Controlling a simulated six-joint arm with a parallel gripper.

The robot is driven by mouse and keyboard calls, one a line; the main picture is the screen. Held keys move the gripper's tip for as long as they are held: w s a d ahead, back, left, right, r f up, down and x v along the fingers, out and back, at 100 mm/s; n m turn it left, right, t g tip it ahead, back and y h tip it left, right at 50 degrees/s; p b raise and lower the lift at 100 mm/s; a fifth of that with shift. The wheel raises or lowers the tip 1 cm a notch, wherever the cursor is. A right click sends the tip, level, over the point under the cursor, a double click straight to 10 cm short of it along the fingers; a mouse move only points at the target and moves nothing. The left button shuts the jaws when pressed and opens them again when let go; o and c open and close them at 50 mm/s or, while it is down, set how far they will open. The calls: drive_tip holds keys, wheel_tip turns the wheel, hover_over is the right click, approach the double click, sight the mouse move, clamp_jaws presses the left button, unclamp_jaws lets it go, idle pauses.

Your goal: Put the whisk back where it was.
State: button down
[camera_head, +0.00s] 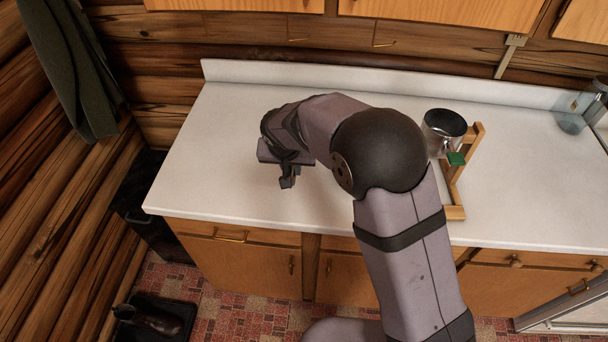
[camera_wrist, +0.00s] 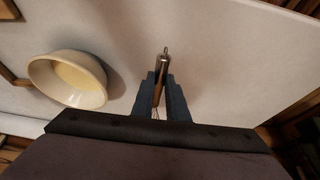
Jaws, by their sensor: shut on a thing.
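The whisk (camera_wrist: 163,62) is between the two dark fingers of my gripper (camera_wrist: 163,86) in the wrist view. Its slim brownish handle with a metal end sticks out past the fingertips, and thin wires show faintly back between the fingers. My gripper (camera_head: 288,178) is shut on it, over the left part of the pale countertop (camera_head: 215,150). I cannot make out the whisk in the head view. A cream bowl (camera_wrist: 70,78) stands on the counter left of my gripper in the wrist view; it is hidden in the head view.
A metal container with a dark inside (camera_head: 444,126) stands beside a wooden frame (camera_head: 470,165) with a green piece (camera_head: 456,158), right of my arm. A clear glass vessel (camera_head: 573,118) is at the far right. The counter's left part looks clear.

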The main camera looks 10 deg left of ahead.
drive_tip(key=shift+w+a+f, duration=0.1)
drive_tip(key=shift+w+a, duration=0.05)
drive_tip(key=shift+f, duration=0.1)
drive_tip(key=shift+f+b, duration=1.85)
drive_tip(key=shift+f, duration=1.35)
drive_tip(key=c, duration=0.9)
unclamp_jaws()
drive_tip(key=shift+r, duration=0.1)
drive_tip(key=shift+w+p+v, duration=0.25)
drive_tip(key=shift+p+v, duration=0.7)
drive_tip(key=shift+v, duration=1)
drive_tip(key=shift+w+p+v, duration=0.2)
drive_tip(key=shift+p+v, duration=0.75)
drive_tip(key=shift+v, duration=0.95)
